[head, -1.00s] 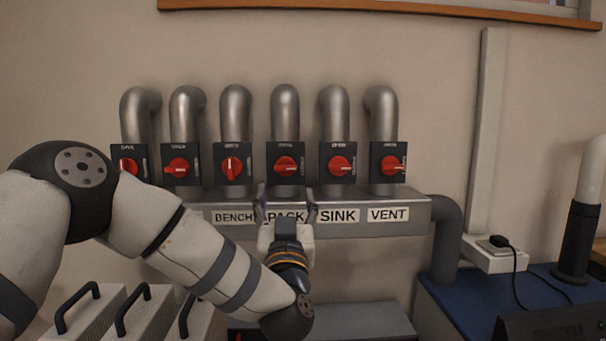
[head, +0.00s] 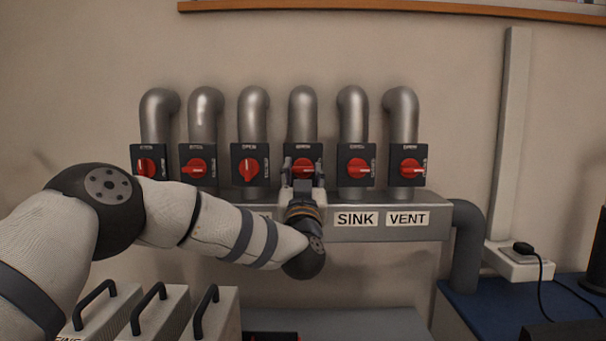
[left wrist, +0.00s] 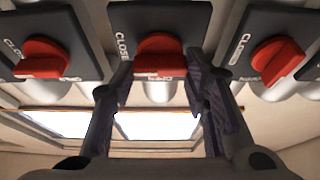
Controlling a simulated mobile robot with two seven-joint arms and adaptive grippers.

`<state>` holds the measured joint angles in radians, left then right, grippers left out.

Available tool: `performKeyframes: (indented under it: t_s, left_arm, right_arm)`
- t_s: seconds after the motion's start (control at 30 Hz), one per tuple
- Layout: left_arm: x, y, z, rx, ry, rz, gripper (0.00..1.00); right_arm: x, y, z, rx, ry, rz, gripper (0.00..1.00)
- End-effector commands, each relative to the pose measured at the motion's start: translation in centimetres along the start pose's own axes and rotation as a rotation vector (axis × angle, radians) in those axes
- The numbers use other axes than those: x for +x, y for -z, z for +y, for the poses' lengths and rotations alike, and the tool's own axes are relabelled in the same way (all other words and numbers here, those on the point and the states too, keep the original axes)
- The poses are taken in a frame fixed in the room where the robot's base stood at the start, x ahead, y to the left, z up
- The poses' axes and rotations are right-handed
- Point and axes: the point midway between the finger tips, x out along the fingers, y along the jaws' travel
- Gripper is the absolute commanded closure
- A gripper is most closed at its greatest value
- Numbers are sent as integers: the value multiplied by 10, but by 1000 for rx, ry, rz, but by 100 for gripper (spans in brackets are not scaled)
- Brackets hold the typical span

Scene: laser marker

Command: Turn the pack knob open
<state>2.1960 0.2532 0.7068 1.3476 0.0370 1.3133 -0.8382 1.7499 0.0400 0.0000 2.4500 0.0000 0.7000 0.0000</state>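The pack knob (head: 305,168) is the fourth red knob from the left, on a dark plate in the head view. My left gripper covers part of it, and my arm hides its PACK label. In the left wrist view the same red knob (left wrist: 158,57) is at top centre, its grip lying crosswise, with CLOSE lettering to its left. My left gripper (head: 303,170) is open and points at the knob. In the left wrist view its two fingers (left wrist: 160,88) stand on either side of the knob, apart from each other; contact is not clear. My right gripper is not in view.
Neighbouring red knobs (head: 250,167) (head: 357,168) sit close on both sides, below bent metal pipes. A grey manifold (head: 437,233) runs beneath with SINK and VENT labels. Handled boxes (head: 205,315) stand lower left. A blue surface (head: 478,303) is at lower right.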

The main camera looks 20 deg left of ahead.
Motion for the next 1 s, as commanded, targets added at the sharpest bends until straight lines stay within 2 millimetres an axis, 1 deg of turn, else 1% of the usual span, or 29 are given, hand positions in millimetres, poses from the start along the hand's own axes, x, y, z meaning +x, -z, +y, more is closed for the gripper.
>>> performKeyframes:
  t_s: [0.27, 0.47, 1.0]
  left_arm:
    - [0, -1, 0, -18, 8, -2, 86]
    - [0, -1, 1, -102, 44, -1, 86]
    - [0, -1, 2, -555, 230, -2, 86]
  right_arm:
    - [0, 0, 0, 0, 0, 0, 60]
    - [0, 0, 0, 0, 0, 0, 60]
    - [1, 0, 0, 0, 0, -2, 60]
